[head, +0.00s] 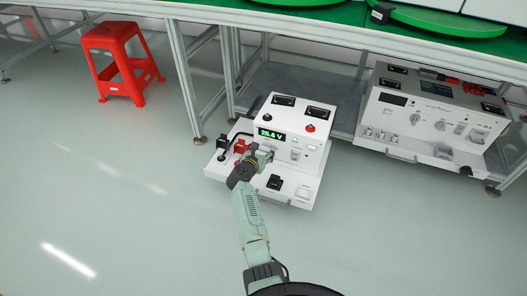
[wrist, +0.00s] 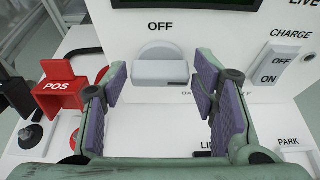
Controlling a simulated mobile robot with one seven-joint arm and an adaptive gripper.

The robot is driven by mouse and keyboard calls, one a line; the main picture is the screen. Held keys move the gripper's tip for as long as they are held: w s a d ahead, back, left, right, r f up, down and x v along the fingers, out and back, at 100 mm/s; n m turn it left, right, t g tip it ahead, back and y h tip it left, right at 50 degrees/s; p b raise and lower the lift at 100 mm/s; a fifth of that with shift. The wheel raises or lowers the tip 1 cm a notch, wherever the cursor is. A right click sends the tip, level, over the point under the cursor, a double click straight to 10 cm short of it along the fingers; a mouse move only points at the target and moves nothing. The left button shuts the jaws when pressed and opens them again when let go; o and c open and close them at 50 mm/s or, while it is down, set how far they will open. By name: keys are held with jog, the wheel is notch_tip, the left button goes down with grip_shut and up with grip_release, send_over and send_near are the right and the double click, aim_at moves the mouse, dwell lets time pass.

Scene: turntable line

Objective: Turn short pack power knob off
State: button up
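The white power unit (head: 312,150) stands on the floor by the bench in the head view, its display (head: 271,134) reading about 25.6 V. In the wrist view its pale grey knob (wrist: 158,68) has a wide bar lying roughly level, with the word OFF above it. A label below the knob is partly covered by the right finger. My gripper (wrist: 161,76) is open, with one purple-padded finger on each side of the knob and visible gaps between. In the head view my gripper (head: 264,156) is at the unit's front panel and hides the knob.
A red POS connector (wrist: 58,88) is left of the fingers, and a CHARGE switch (wrist: 277,62) is to the right. A PARK label (wrist: 288,141) is at lower right. A second white unit (head: 432,130) is under the bench; a red stool (head: 120,62) stands at upper left.

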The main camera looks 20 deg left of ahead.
jog(key=c, duration=0.7)
jog(key=shift+c, duration=0.2)
jog(key=shift+a, duration=0.1)
jog(key=shift+a+n+h, duration=0.15)
jog(key=shift+n+h, duration=0.45)
jog(key=shift+n, duration=0.3)
jog(key=shift+a+f+n+h+b, duration=0.15)
jog(key=shift+n+h+b, duration=0.1)
jog(key=shift+n+h, duration=0.3)
jog(key=shift+a+f+n+h+b, duration=0.1)
jog(key=shift+n+h+b, duration=0.2)
jog(key=shift+n, duration=0.35)
jog(key=n+h+b, duration=0.1)
jog(key=n+b, duration=0.1)
jog(key=n+t+h+b, duration=0.1)
jog(key=n+b, duration=0.1)
jog(key=shift+a+f+n+h+b, duration=0.2)
jog(key=shift+f+n+h+b, duration=0.15)
jog(key=shift+f+n, duration=0.05)
jog(key=n+t+h+b, duration=0.1)
jog(key=n+b, duration=0.2)
jog(key=shift+f, duration=0.15)
jog(key=shift+n+t+b, duration=0.4)
jog(key=shift+n+b, duration=0.2)
jog(key=shift+n, duration=0.1)
